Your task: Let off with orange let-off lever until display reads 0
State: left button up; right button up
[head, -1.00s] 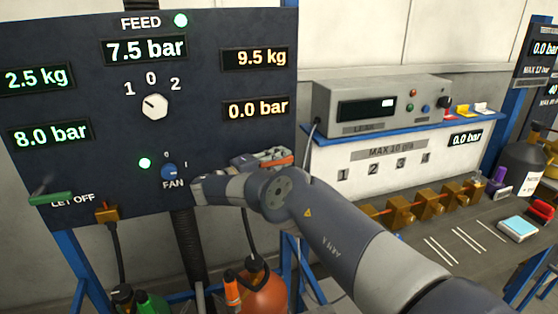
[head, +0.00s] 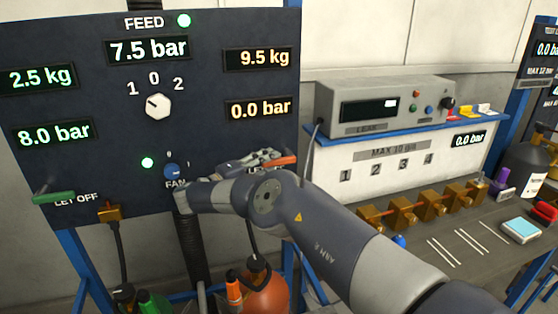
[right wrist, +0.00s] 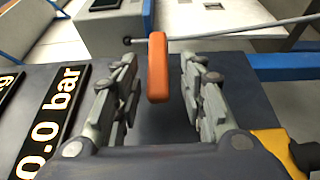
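The orange let-off lever (head: 286,161) sticks out at the lower right of the dark panel (head: 215,25). It also shows in the right wrist view (right wrist: 157,68), between the two fingers and apart from both. My right gripper (head: 268,158) is open at the lever; its spread fingers show in the right wrist view (right wrist: 160,90). The orange-digit display above the lever (head: 259,109) reads 0.0 bar, and this reading also shows in the right wrist view (right wrist: 50,118). My left gripper is not in view.
A green lever (head: 53,197) marked LET OFF sits at the panel's lower left, below an 8.0 bar display (head: 53,133). The blue FAN knob (head: 172,171) is close to my right arm. An orange cylinder (head: 262,290) stands below. A bench with brass fittings (head: 402,213) is right.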

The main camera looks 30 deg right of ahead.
jog(key=a, duration=0.4)
jog(key=s+a, duration=0.1)
jog(key=a, duration=0.2)
